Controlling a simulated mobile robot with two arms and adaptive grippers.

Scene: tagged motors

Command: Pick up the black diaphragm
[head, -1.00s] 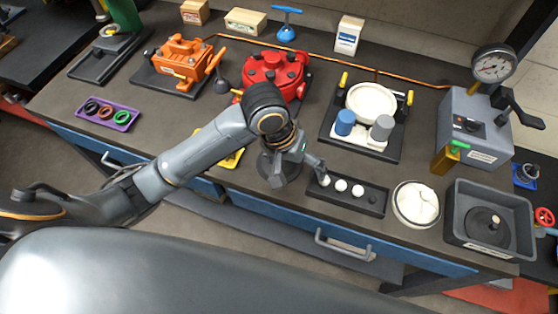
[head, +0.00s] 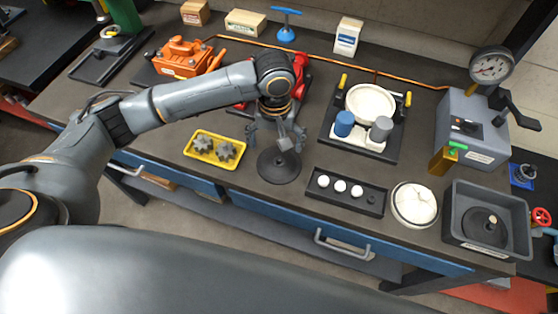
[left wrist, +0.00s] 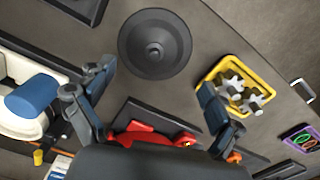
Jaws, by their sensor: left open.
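A black diaphragm (head: 278,167), a round disc with a raised centre knob, lies flat on the bench. It shows whole in the left wrist view (left wrist: 154,46). My left gripper (head: 277,134) is above the bench at the disc's far edge, partly overlapping it in the head view. In the left wrist view its two fingers (left wrist: 156,78) are spread wide and empty, with the disc beyond the tips and between their lines, not touched. Another dark disc (head: 484,229) with a pale-topped knob sits in a grey bin at the right. My right gripper is not in view.
A yellow tray (head: 213,162) with two grey gears is left of the diaphragm. A black tray (head: 350,205) with white balls is at its right. The red pump (head: 301,68) is partly hidden behind my arm. Bare bench surrounds the disc.

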